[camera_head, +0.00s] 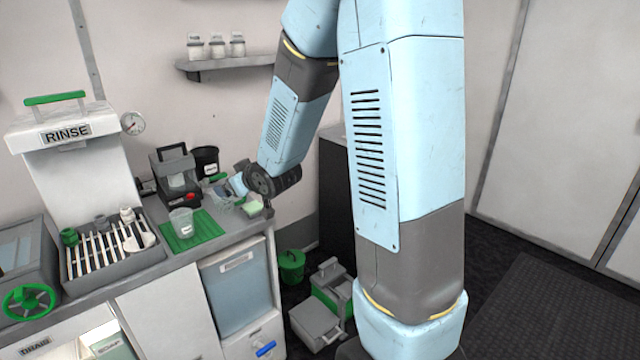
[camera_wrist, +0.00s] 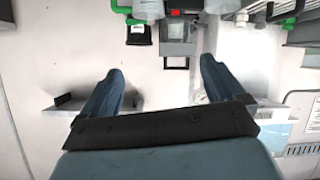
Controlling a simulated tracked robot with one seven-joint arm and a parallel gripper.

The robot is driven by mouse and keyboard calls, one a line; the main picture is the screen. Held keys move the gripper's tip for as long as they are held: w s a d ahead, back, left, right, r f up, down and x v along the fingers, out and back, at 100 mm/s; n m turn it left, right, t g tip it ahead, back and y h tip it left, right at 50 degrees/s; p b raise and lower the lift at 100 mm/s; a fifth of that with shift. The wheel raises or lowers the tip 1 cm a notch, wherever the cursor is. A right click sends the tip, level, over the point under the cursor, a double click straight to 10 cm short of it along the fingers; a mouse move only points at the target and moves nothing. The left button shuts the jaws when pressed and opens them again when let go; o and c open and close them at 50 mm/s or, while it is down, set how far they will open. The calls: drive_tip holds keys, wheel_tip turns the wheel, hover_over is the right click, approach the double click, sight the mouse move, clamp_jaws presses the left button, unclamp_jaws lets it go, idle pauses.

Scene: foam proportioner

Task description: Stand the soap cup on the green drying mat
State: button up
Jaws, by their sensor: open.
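A clear cup with a white label (camera_head: 181,224) stands upright on the green drying mat (camera_head: 207,231) on the counter. Its label is too small to read, so I cannot confirm that it is the soap cup. My gripper shows in the wrist view (camera_wrist: 162,82) with its two fingers wide apart and nothing between them. In the head view my wrist is over the counter's right end, to the right of the mat and apart from the cup. My gripper's fingertips are hard to make out there.
A dish rack (camera_head: 105,250) stands left of the mat, below the RINSE unit (camera_head: 66,135). A grey device (camera_head: 175,172) and a black labelled cup (camera_head: 205,160) stand behind the mat. A wall shelf (camera_head: 225,63) holds several small containers. A green bin (camera_head: 291,268) stands on the floor.

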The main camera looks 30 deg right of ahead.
drive_tip(key=s+d+r+m+g+h, duration=0.2)
drive_tip(key=s+d+r, duration=0.1)
drive_tip(key=s+r, duration=0.3)
drive_tip(key=s+d+r+m+g+h, duration=0.1)
drive_tip(key=s+d+r+h, duration=0.2)
drive_tip(key=s, duration=0.5)
drive_tip(key=s+r+m+g, duration=0.1)
drive_tip(key=s+g, duration=0.1)
drive_tip(key=s, duration=0.7)
drive_tip(key=s+d+r+m+g+y, duration=0.1)
drive_tip(key=s+r+g, duration=0.1)
drive_tip(key=s, duration=0.7)
drive_tip(key=shift+d+r+y, duration=0.2)
drive_tip(key=shift+d+y, duration=0.05)
drive_tip(key=shift+y, duration=0.05)
